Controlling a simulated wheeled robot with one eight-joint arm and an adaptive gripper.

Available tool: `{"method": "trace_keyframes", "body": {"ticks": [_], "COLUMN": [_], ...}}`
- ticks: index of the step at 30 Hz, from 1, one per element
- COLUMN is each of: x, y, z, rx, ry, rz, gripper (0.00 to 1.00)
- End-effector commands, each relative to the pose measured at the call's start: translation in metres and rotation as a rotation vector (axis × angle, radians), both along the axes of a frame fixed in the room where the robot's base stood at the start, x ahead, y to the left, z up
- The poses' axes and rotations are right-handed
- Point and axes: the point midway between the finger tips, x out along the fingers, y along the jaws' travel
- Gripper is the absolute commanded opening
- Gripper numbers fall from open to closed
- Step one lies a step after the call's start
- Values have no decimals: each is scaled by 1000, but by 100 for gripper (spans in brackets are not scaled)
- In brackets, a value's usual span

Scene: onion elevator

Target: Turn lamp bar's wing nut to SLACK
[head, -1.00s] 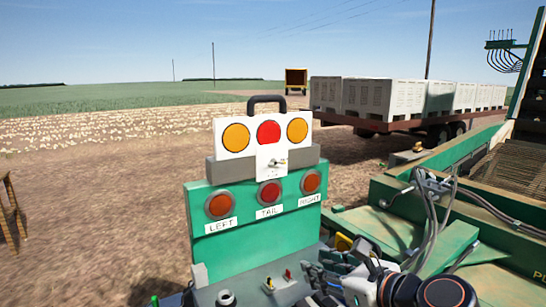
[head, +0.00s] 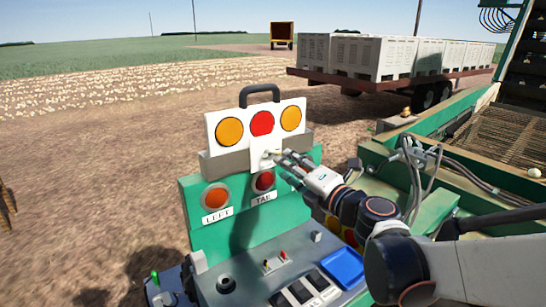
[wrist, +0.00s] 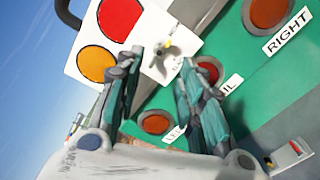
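The lamp bar (head: 246,127) is a white plate with two orange lamps around a red one and a black handle on top. Its lower middle tab carries the wing nut (head: 267,155), partly behind my fingertips in the head view. In the wrist view the wing nut (wrist: 170,47) is a small metal piece with a pale wing, seen beyond the gap between the fingers. My gripper (head: 281,163) is open and empty, pointing at the nut; contact cannot be made out. In the wrist view my gripper (wrist: 165,72) shows two spread fingers. The tab's lettering is too small to read.
The green panel (head: 235,232) below has red-orange lamps labelled LEFT, TAIL and RIGHT. A console (head: 240,288) with switches and a blue tray (head: 343,268) stands in front. Green machinery (head: 400,180) is at the right, and a trailer with white crates (head: 384,57) behind.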

Motion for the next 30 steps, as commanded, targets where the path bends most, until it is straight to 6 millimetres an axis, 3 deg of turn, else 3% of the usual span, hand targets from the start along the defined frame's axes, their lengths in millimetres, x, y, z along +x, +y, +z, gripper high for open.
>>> {"method": "trace_keyframes", "body": {"ticks": [6, 12, 24, 29, 30], "x": [34, 53, 59, 59, 59], "y": [23, 36, 40, 40, 40], "z": [0, 0, 0, 0, 0], "rx": [-1, -2, -2, -2, -2], "ry": [0, -1, 0, 0, 0], "rz": [1, 0, 0, 0, 0], "gripper": [35, 35, 35, 1, 0]}}
